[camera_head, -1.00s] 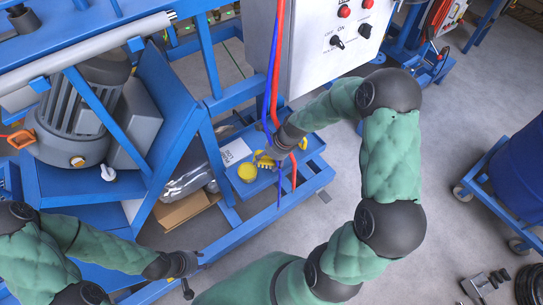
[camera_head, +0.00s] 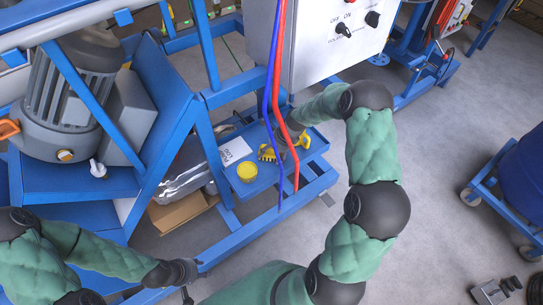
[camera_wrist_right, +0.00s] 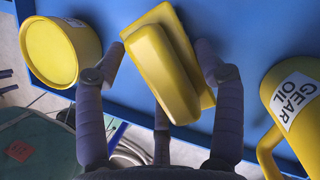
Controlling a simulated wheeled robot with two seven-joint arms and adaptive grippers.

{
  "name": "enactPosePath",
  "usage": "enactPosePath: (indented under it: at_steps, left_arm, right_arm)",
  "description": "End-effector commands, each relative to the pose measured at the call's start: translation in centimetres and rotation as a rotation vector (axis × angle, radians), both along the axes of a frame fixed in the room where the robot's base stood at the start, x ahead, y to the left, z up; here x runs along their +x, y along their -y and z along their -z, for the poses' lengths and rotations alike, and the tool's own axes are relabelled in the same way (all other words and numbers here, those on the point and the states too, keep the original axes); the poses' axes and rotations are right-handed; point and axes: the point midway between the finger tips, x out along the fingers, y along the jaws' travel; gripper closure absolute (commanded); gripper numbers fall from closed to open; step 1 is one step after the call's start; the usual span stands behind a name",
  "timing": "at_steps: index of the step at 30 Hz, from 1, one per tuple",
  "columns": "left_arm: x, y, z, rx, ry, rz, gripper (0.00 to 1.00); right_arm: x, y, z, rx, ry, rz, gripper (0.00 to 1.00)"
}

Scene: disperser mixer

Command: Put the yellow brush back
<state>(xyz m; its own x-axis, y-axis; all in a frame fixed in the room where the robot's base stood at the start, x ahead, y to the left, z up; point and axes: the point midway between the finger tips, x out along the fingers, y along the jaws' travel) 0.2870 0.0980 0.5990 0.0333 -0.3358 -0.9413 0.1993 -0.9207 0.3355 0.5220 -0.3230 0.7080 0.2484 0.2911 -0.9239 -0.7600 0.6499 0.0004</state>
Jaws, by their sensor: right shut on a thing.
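The yellow brush (camera_wrist_right: 165,70) is between the fingers of my right gripper (camera_wrist_right: 158,52) in the right wrist view, over the blue tray (camera_wrist_right: 235,20). In the head view the brush (camera_head: 266,153) shows at the tray (camera_head: 262,184), partly hidden by my right gripper (camera_head: 281,146). The right gripper is shut on the brush. I cannot tell whether the brush touches the tray. My left gripper (camera_head: 188,276) is at the lower left in the head view, away from the tray; its finger opening is unclear.
A round yellow tub (camera_wrist_right: 50,52) is left of the brush, and a yellow gear oil can (camera_wrist_right: 295,100) is to its right. A white labelled sheet (camera_head: 234,151) lies on the tray. Red and blue hoses (camera_head: 283,80) hang in front of it. A control box (camera_head: 320,45) stands behind.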

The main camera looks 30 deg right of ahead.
Motion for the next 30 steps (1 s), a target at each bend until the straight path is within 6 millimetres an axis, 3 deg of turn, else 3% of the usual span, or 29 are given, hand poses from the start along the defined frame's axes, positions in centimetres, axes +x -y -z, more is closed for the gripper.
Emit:
enactPosePath:
  at_steps: [11,12,14,25,30]
  left_arm:
    - [0.0,0.0,0.3,0.0,0.0,0.0,0.6]
    - [0.0,0.0,0.3,0.0,0.0,0.0,0.6]
    - [0.0,0.0,0.3,0.0,0.0,0.0,0.6]
    - [0.0,0.0,0.3,0.0,0.0,0.0,0.6]
    - [0.0,0.0,-0.4,0.0,0.0,0.0,0.6]
  right_arm:
    - [0.1,0.1,0.5,-0.001,0.001,0.001,0.57]
    - [0.1,0.1,0.6,-0.001,0.001,0.001,0.25]
    - [0.1,0.1,0.6,-0.001,0.002,0.0,0.08]
    - [0.1,0.1,0.5,-0.002,0.002,0.0,0.07]
    - [-0.2,0.5,-0.9,-0.002,0.004,0.002,0.07]
